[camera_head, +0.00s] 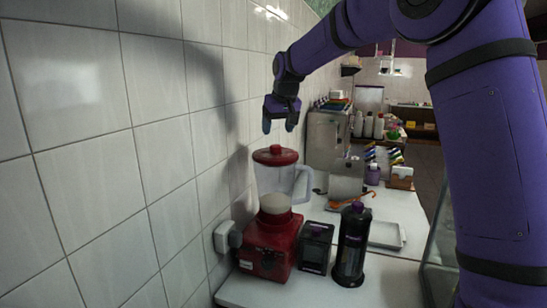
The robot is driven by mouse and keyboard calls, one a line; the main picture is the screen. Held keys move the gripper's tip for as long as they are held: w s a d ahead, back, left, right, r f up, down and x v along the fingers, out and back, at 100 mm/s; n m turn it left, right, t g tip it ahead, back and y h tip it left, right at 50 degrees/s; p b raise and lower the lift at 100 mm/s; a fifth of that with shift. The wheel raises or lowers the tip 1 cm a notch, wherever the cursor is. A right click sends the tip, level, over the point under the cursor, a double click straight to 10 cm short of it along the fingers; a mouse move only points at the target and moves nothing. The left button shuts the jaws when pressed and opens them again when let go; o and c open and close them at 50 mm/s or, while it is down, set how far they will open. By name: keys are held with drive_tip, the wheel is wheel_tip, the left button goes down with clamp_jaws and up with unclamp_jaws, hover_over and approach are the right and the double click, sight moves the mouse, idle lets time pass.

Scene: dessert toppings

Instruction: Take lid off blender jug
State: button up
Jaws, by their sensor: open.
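The blender (268,250) has a red base and stands on the white counter against the tiled wall. Its clear jug (274,188) sits upright on the base, with a handle on the right and something pale low inside. The red lid (275,155) with a raised knob sits on top of the jug. My gripper (280,127) points down above the lid, apart from it, with a small gap to the knob. Its fingers are spread and nothing shows between them.
A black box (315,250) and a tall black bottle (352,245) stand close right of the blender. A wall socket (226,237) is at its left. Behind are a steel machine (327,145) and a white tray (386,235). The tiled wall (90,150) is close on the left.

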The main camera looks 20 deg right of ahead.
sight(276, 146)
drive_tip(key=shift+d+x, duration=0.15)
drive_tip(key=shift+x, duration=1.4)
drive_tip(key=shift+d+x, duration=0.1)
drive_tip(key=shift+x, duration=1.45)
drive_tip(key=shift+c, duration=0.5)
drive_tip(key=c, duration=1)
drive_tip(key=shift+r, duration=0.15)
